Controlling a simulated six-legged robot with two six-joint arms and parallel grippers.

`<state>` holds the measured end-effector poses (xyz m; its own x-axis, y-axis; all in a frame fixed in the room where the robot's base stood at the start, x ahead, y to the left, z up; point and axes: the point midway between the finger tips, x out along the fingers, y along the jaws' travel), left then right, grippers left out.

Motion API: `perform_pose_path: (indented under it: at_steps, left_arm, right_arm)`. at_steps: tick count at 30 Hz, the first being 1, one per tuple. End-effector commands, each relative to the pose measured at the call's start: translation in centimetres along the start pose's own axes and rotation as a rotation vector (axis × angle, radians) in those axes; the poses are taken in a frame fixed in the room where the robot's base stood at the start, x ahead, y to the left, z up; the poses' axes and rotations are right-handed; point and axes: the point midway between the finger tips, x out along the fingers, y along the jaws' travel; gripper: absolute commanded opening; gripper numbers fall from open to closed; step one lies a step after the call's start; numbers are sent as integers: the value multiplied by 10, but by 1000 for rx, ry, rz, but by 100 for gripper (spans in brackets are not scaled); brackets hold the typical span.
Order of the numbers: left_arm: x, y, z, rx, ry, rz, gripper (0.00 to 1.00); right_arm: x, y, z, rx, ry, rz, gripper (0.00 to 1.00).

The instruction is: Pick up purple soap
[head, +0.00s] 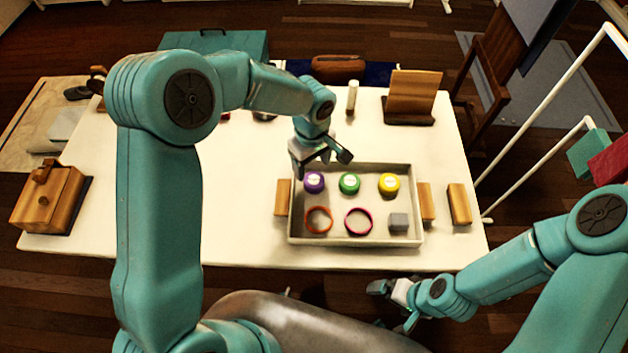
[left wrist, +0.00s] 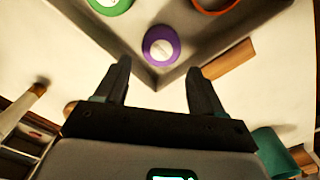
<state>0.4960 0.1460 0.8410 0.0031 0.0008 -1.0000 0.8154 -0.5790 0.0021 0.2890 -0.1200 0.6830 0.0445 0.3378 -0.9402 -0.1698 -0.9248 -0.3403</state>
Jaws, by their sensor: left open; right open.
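The purple soap (head: 314,182) is a round piece with a pale label on top. It sits in the back left corner of a shallow grey tray (head: 293,215) on the white table. In the left wrist view the purple soap (left wrist: 161,45) lies beyond and between my fingertips, in the tray's corner. My left gripper (head: 322,162) is open and empty, above the tray's back left corner near the soap; its fingers also show in the left wrist view (left wrist: 160,85). My right gripper (head: 392,302) is low in front of the table's front edge, away from the tray, with no object seen in it.
The tray also holds a green piece (head: 349,183), a yellow piece (head: 389,184), an orange ring (head: 318,219), a magenta ring (head: 358,221) and a grey block (head: 398,222). Wooden blocks stand beside the tray, one at far right (head: 459,204). A wooden box (head: 48,197) stands at left.

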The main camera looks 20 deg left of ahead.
Motion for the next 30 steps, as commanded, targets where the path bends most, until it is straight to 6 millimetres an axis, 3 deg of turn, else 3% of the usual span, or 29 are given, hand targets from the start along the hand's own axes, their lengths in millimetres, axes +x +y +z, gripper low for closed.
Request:
perform_pose_path:
  at_steps: [10,19,23,30]
  left_arm:
    - [47,-2,3,-1,-2,-3,69]
    - [54,-1,3,0,-1,1,69]
    - [53,-1,3,0,-1,0,26]
    - [53,-1,3,0,-1,1,24]
  right_arm:
    - [-9,-3,0,0,0,0,100]
    - [-9,-3,0,0,0,0,100]
    - [-9,-3,0,0,0,0,100]
    - [-9,-3,0,0,0,0,100]
